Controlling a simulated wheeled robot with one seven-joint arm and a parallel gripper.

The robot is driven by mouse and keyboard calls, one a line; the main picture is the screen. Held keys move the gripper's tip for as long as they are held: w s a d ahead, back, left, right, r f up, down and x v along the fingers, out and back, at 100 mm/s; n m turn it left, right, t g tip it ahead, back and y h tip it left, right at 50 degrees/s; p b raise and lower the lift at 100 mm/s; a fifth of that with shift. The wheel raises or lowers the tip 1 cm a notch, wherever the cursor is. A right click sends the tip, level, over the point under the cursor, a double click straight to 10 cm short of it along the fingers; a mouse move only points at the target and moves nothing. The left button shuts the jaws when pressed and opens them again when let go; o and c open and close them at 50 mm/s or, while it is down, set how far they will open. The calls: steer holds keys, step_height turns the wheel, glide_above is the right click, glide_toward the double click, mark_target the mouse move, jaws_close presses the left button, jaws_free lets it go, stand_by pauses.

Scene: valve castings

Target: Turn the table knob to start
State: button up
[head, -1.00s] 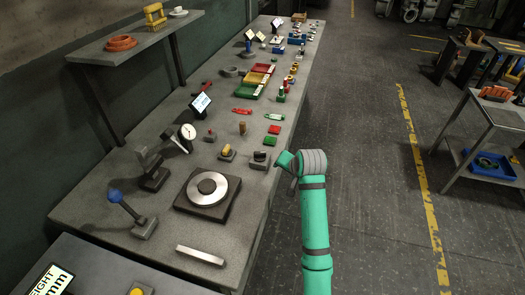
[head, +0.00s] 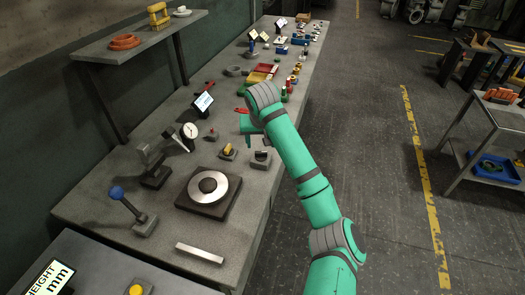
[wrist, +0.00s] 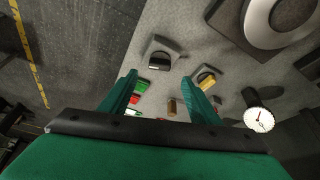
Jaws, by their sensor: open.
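A dark round-topped knob on a small grey base (head: 260,158) sits near the bench's right edge; it also shows in the wrist view (wrist: 160,62). A yellow knob on a grey base (head: 228,151) stands to its left, also in the wrist view (wrist: 207,79). I cannot tell for certain which is the table knob. The round table, a pale ring on a dark square plate (head: 222,192), lies in front of them. My gripper (head: 255,140) is over the bench just behind the dark knob. In the wrist view my gripper (wrist: 159,77) is open, its fingers apart and nothing held.
A dial gauge (head: 189,131) stands left of the knobs, with a tablet (head: 203,104) behind. A blue-ball lever (head: 117,193) and a metal bar (head: 200,253) are at the front. Coloured trays and small parts crowd the far bench. The floor aisle on the right is clear.

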mark_target(261, 152)
steer(key=x, duration=0.7)
steer(key=shift+w+f, duration=0.25)
steer(key=shift+f, duration=0.1)
steer(key=c, duration=1.1)
